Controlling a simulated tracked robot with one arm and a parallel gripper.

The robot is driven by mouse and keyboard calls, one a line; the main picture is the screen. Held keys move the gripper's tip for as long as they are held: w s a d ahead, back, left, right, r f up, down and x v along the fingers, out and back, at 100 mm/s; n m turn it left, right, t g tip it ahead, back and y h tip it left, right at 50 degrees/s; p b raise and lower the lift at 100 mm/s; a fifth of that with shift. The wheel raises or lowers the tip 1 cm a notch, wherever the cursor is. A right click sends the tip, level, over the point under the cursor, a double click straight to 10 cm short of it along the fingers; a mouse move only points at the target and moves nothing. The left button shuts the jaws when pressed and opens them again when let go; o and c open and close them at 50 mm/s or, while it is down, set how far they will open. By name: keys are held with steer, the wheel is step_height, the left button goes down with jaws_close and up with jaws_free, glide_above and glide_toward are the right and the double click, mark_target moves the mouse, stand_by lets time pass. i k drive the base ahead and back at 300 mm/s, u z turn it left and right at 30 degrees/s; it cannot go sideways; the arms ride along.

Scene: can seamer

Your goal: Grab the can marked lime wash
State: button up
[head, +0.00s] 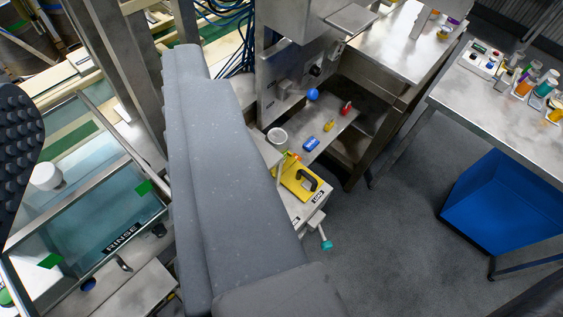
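My gripper (98,75) is open, with a dark studded finger at the left edge and a large grey finger across the middle. Nothing shows held between them. No lime wash label is readable. A white round container (45,177) shows behind the glass of the rinse tank at left. Small coloured containers, including a teal one (545,87) and an orange one (525,87), stand on the right table, too small to read. The grey finger hides part of the middle.
The rinse tank (123,237) fills the lower left. A yellow fixture with a black handle (308,181) sits on the machine. Red, yellow and blue small items lie on a shelf (328,137). A blue bin (505,205) stands at right. The grey floor (405,240) between is clear.

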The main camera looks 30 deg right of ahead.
mark_target(279, 138)
steer(key=k, duration=1.25)
steer(key=z, duration=0.5)
steer(key=i, duration=1.65)
steer(key=u, duration=0.3)
